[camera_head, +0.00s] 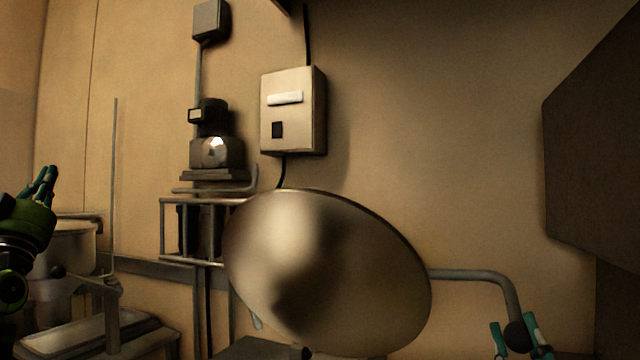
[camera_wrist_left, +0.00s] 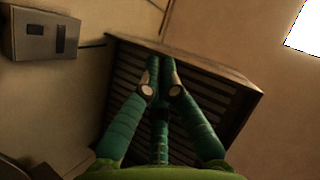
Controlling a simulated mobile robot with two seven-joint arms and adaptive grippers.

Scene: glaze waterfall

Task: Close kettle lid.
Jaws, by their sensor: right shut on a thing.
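The kettle lid (camera_head: 330,270) is a large round metal disc in the middle of the head view. It stands steeply tilted, its broad face toward me, and hides what lies behind it. A grey bent handle bar (camera_head: 470,275) runs from behind its right edge and turns down to a dark knob (camera_head: 517,336). My right gripper (camera_head: 517,340) is shut on this knob at the bottom right, its teal fingers on either side. My left gripper (camera_head: 46,178) is raised at the far left, well away from the lid. Its fingers look empty in the left wrist view (camera_wrist_left: 161,75).
A pale pot (camera_head: 70,248) stands behind my left arm. A thin upright rod (camera_head: 115,190) and a metal rail frame (camera_head: 162,230) stand left of the lid. A control box (camera_head: 292,110) hangs on the wall. A dark hood-like block (camera_head: 595,150) juts in at right. A slatted vent (camera_wrist_left: 220,100) lies beyond my left fingers.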

